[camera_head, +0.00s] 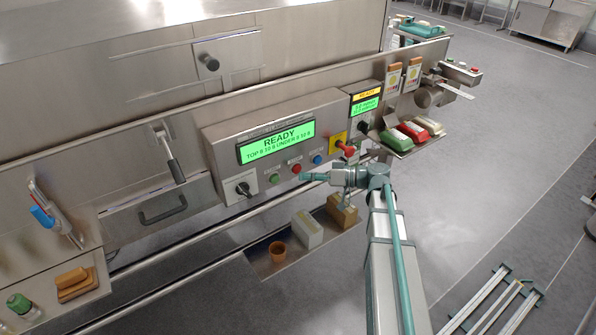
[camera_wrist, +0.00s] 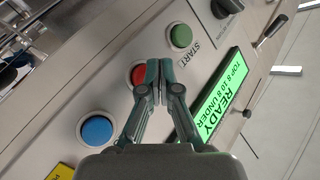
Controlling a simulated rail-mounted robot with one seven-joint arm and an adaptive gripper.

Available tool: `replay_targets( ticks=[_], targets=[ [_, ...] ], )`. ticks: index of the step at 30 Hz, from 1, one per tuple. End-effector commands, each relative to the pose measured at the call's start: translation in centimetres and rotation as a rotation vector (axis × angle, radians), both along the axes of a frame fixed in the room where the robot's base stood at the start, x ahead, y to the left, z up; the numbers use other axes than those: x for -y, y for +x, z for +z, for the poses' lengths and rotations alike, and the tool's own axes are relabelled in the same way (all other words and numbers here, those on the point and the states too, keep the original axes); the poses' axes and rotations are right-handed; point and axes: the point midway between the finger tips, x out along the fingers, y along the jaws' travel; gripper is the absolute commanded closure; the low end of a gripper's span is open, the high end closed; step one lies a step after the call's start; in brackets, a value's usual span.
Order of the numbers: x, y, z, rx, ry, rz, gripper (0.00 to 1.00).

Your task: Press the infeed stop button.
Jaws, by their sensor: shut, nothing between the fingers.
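The control panel (camera_head: 222,152) carries a green button (camera_head: 275,179), a red button (camera_head: 297,168) and a blue button (camera_head: 318,159) under a lit READY display (camera_head: 275,143). In the wrist view the green button (camera_wrist: 181,36) is labelled START; the red button (camera_wrist: 138,75) has no readable label and is partly hidden by my fingers. My gripper (camera_head: 306,176) is shut and empty; in the wrist view its fingertips (camera_wrist: 155,64) overlap the red button's right side. I cannot tell whether they touch it. No infeed label is readable.
A red mushroom knob (camera_head: 346,149) on a yellow plate sits right of the blue button. A small box with buttons (camera_head: 461,72) is at the far right end. A tray of packs (camera_head: 404,148) and a lower shelf (camera_head: 262,262) jut out nearby.

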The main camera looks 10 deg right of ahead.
Motion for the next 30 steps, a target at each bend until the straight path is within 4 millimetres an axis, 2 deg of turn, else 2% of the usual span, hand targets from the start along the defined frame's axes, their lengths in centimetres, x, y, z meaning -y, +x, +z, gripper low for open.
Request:
replay_targets(
  ticks=[5, 19, 30],
  targets=[
    [0.2, -0.6, -0.1, 0.000, 0.000, 0.000, 1.00],
    [1.8, -4.3, -0.2, -0.001, 0.000, -0.002, 1.00],
    [2.0, -4.6, 0.0, -0.001, 0.000, 0.000, 1.00]
  ],
)
